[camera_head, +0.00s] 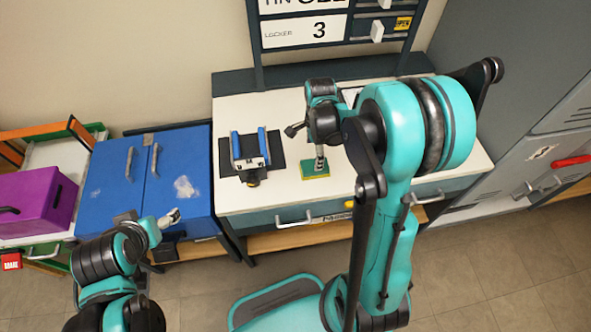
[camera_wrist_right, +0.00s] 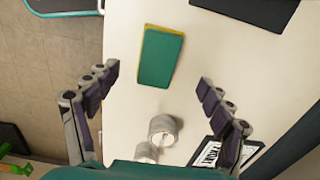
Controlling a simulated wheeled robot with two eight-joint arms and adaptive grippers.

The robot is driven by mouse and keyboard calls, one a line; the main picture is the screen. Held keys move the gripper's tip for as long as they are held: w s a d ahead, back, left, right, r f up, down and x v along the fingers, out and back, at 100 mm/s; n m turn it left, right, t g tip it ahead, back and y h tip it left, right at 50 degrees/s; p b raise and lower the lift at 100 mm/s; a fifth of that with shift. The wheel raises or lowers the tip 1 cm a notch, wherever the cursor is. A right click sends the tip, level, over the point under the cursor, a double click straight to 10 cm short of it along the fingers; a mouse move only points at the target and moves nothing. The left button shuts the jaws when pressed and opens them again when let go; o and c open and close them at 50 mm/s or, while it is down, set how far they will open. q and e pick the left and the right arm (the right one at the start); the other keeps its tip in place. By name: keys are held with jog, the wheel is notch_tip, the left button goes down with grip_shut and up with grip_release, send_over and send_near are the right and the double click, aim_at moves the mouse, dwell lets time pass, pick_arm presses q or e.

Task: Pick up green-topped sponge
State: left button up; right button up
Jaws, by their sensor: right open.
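The green-topped sponge (camera_head: 315,168) lies flat on the white worktop, near its front edge. In the right wrist view the sponge (camera_wrist_right: 160,57) shows a dark green top with a yellow edge, lying between and slightly beyond the fingertips. My right gripper (camera_head: 319,152) is above the sponge in the head view. In the right wrist view its two fingers (camera_wrist_right: 158,82) are spread wide with nothing between them. My left gripper (camera_head: 169,218) is away to the left, by the blue cabinet; its jaw state is unclear.
A blue-sided fixture (camera_head: 249,150) stands on a dark mat left of the sponge. Metal cylinders (camera_wrist_right: 163,128) and a black-framed label (camera_wrist_right: 212,152) lie near my right fingers. The blue cabinet (camera_head: 150,180) and a purple box (camera_head: 35,204) are left. Lockers (camera_head: 490,150) stand right.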

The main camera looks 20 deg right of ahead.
aim_at(313, 165)
notch_tip(313, 165, down, 3)
jog(key=shift+b, duration=0.55)
jog(key=f, duration=0.1)
jog(key=f+b, duration=0.1)
jog(key=f, duration=0.1)
jog(key=f+b, duration=0.1)
jog(key=f, duration=0.1)
jog(key=shift+s+d+f, duration=0.1)
jog(key=shift+d, duration=0.2)
jog(key=shift+c, duration=0.6)
jog(key=c, duration=1.2)
